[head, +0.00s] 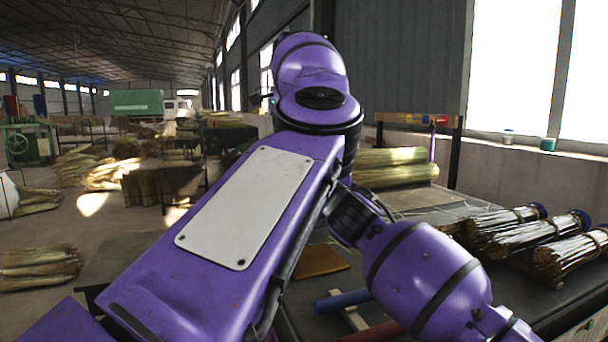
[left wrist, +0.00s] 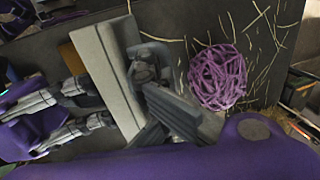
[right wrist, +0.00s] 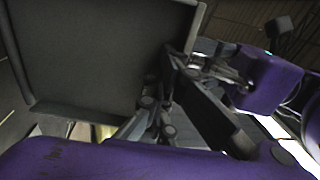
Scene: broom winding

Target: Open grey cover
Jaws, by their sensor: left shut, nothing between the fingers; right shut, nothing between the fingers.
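The grey cover shows in the left wrist view as a pale grey slab (left wrist: 98,82), left of my left gripper (left wrist: 150,72). That gripper is shut and empty, and overlaps the slab's right side in the picture; I cannot tell if it touches. In the right wrist view a broad dark grey panel with a raised rim (right wrist: 85,55), seemingly the cover, fills the upper left. My right gripper (right wrist: 172,68) is shut and empty at the panel's right edge; contact is unclear. Neither gripper shows in the head view, where my purple arm hides the middle of the table.
A purple twine ball (left wrist: 217,78) lies right of the left gripper among loose straws. In the head view, several tied straw bundles (head: 505,222) lie on the table's right side. A blue rod (head: 342,300) and a brown flat piece (head: 318,261) lie in front.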

